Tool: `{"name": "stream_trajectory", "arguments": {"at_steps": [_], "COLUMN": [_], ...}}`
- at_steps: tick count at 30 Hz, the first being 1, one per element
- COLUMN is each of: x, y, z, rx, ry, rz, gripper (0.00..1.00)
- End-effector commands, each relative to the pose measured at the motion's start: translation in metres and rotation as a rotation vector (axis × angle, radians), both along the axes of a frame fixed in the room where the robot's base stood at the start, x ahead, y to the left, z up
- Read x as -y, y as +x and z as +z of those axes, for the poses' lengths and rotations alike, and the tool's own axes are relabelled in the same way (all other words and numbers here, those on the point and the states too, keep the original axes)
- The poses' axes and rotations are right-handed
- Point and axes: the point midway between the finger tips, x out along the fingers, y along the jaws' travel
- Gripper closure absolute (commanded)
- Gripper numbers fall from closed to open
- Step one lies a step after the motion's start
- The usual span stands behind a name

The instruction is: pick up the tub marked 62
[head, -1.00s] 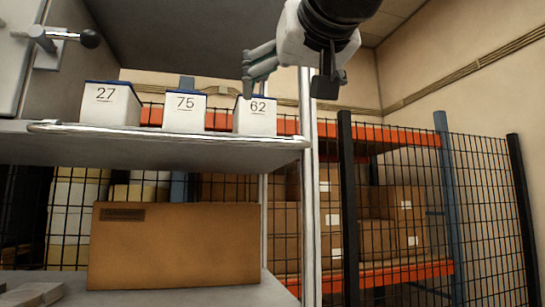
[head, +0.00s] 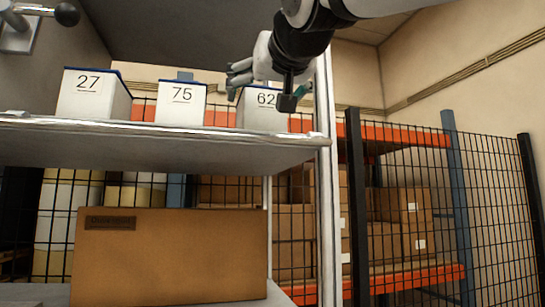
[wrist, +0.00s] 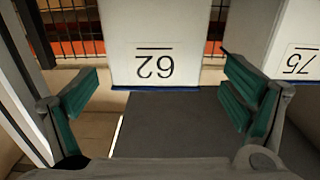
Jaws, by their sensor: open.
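The tub marked 62 (head: 262,108) is white with a blue rim and stands at the right end of the upper shelf. My gripper (head: 268,84) is in front of its upper part and hides some of it in the head view. In the wrist view the tub marked 62 (wrist: 155,45) appears upside down, ahead of and between the open fingers. My gripper (wrist: 165,102) is open with nothing between the green pads. The tub marked 75 (head: 181,103) stands to the left, and the tub marked 27 (head: 92,95) farther left.
The shelf edge (head: 160,131) runs below the tubs, and a metal post (head: 326,160) stands at its right end. In the wrist view the tub marked 75 (wrist: 296,60) is close to the right finger. A brown box (head: 170,255) sits on the lower shelf.

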Motion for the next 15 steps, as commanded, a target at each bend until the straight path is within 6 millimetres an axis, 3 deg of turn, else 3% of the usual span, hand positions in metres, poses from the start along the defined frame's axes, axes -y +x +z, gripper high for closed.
{"name": "stream_trajectory", "arguments": {"at_steps": [7, 15], "x": [-0.003, -0.011], "y": [0.017, 0.052], "z": [0.001, 0.002], "rx": [0.000, 0.000], "ry": [0.000, 0.001], "rz": [0.000, 0.001], "gripper": [0.06, 0.06]}}
